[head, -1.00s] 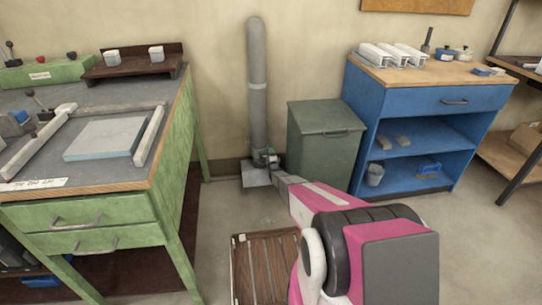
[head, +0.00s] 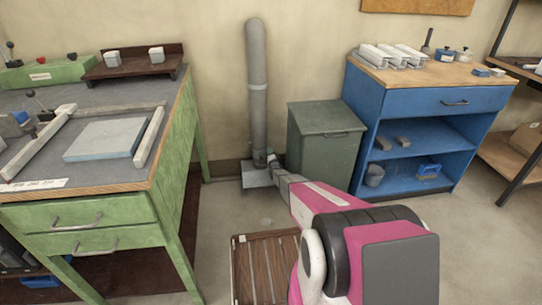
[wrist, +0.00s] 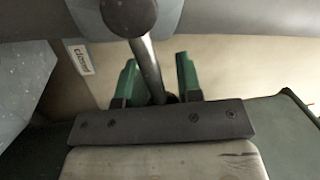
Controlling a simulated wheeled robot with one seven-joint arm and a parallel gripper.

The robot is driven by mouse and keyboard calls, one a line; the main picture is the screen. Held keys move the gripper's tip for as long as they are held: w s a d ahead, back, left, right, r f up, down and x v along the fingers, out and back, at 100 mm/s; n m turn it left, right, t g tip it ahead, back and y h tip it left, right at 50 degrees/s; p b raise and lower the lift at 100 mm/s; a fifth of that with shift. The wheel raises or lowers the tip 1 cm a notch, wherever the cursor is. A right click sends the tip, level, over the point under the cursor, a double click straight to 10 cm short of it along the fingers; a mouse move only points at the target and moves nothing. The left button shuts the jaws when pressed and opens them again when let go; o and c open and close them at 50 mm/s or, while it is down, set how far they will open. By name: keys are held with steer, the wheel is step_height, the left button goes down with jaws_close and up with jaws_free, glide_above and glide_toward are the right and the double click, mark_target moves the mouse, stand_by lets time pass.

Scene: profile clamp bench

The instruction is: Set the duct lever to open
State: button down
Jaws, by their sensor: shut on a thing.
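The grey duct pipe (head: 257,95) stands upright against the wall, with a pale plate at its foot. My gripper (head: 270,160) is low beside the pipe and small in the head view. In the wrist view my gripper (wrist: 157,82) has its green fingers on either side of the duct lever (wrist: 148,68), a metal rod with a dark round knob (wrist: 129,15). The gripper is shut on the rod below the knob. A small label reading "closed" (wrist: 82,59) is left of the lever. The lever's foot is hidden behind the gripper's dark crossbar.
A green bin (head: 325,145) stands just right of the duct, then a blue cabinet (head: 440,140). A green workbench (head: 85,215) is on the left. A slatted wooden pallet (head: 262,270) lies on the floor by my arm. Floor between bench and pallet is clear.

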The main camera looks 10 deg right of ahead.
steer(key=shift+a+r+n+y, duration=0.25)
steer(key=shift+r+n, duration=0.1)
steer(key=shift+n, duration=0.45)
steer(key=shift+a+r+n+y, duration=0.1)
steer(key=shift+r+n+y, duration=0.2)
steer(key=shift+n, duration=0.5)
steer(key=shift+r, duration=0.1)
steer(key=c, duration=0.8)
jaws_free()
steer(key=shift+s, duration=0.1)
